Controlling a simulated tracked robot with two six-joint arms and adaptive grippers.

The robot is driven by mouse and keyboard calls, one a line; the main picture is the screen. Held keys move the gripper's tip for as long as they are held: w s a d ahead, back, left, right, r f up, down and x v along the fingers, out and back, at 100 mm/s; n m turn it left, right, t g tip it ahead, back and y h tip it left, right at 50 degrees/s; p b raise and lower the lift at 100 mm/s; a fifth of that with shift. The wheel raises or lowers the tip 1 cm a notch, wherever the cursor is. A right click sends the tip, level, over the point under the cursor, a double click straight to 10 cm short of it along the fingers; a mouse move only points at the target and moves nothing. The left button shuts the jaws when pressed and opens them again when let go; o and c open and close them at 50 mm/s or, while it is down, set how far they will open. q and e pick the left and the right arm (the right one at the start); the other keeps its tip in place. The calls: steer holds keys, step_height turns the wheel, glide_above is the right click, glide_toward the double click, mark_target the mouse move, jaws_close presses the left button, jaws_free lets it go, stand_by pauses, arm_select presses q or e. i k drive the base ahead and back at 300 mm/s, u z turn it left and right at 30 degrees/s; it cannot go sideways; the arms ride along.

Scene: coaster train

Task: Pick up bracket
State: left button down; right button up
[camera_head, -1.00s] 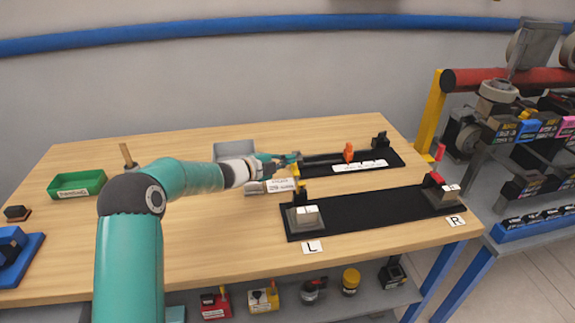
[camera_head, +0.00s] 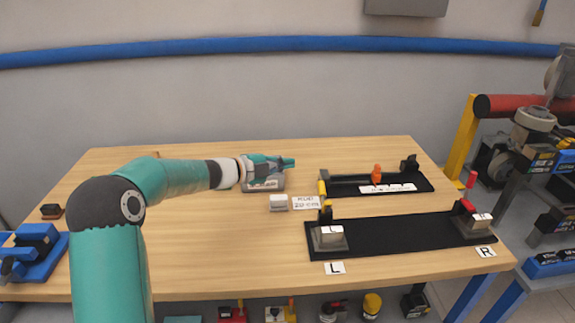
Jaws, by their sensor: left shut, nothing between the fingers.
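My left gripper (camera_head: 284,162) is shut, with nothing seen between its fingers. It is over or just in front of a grey tray (camera_head: 263,186) with a white label, near the middle of the table. The gripper and wrist hide part of the tray, so its contents cannot be made out. I cannot pick out the bracket for certain. My right gripper is not in view.
A small pale block (camera_head: 278,202) sits next to a printed card (camera_head: 306,202). A black fixture (camera_head: 345,186) with an orange part (camera_head: 376,174) stands behind the mat. A blue device (camera_head: 35,245) is at the left edge. The table's front middle is clear.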

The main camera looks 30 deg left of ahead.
mark_target(329, 236)
steer(key=k, duration=1)
